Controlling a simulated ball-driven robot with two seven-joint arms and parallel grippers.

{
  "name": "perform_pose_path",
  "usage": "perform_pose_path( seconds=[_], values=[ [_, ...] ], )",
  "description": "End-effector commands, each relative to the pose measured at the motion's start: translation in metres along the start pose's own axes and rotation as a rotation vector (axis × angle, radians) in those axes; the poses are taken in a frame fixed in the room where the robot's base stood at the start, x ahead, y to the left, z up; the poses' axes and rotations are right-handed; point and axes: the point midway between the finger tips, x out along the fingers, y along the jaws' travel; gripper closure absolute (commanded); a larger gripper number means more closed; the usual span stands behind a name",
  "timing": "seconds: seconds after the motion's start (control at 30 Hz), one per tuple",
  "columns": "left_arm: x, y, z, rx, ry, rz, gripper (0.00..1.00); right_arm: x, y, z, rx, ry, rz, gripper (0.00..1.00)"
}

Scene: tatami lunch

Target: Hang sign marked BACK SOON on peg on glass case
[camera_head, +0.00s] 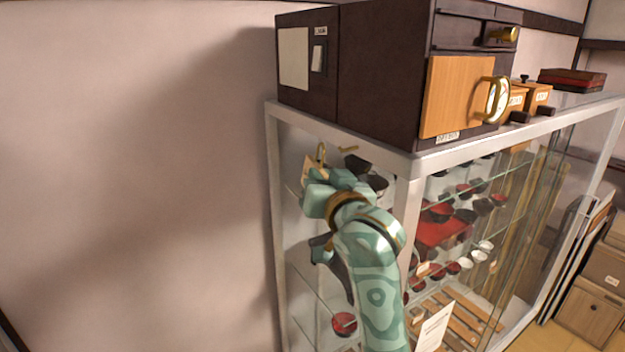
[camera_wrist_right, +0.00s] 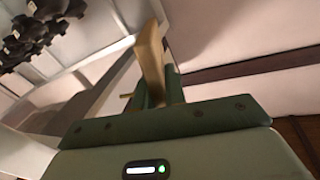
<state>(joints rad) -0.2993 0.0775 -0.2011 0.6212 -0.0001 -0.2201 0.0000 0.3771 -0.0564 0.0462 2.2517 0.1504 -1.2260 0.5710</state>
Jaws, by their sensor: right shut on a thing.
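My right gripper (camera_head: 322,182) is at the upper left side of the glass case (camera_head: 412,162), shut on a small wooden sign (camera_head: 311,167). A brass loop (camera_head: 321,152) shows just above the sign. The right wrist view shows the sign (camera_wrist_right: 152,62) nearly edge-on between the fingers (camera_wrist_right: 158,90); its lettering cannot be read. The brass peg (camera_head: 348,149) sticks out near the top of the case's side, right of the loop, with a visible gap between them in the head view. The sign's lower part is hidden by the gripper. My left gripper is not in view.
A dark cabinet (camera_head: 380,75) with a wooden door (camera_head: 455,97) and brass handle stands on the case. Small wooden boxes (camera_head: 537,95) stand to its right. Red and black bowls (camera_head: 440,232) fill the glass shelves. The wall (camera_head: 130,170) at left is bare.

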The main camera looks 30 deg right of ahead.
Motion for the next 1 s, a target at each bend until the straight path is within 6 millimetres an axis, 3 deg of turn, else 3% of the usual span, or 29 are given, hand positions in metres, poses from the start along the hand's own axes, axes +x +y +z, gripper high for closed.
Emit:
perform_pose_path(
  seconds=[0.6, 1.0],
  values=[
    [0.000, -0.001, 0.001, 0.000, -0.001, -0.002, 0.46, 0.011, 0.043, -0.005, -0.002, 0.000, 0.002, 1.00],
    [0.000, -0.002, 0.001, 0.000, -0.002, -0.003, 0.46, 0.015, 0.058, 0.000, 0.000, 0.000, 0.000, 1.00]
  ],
)
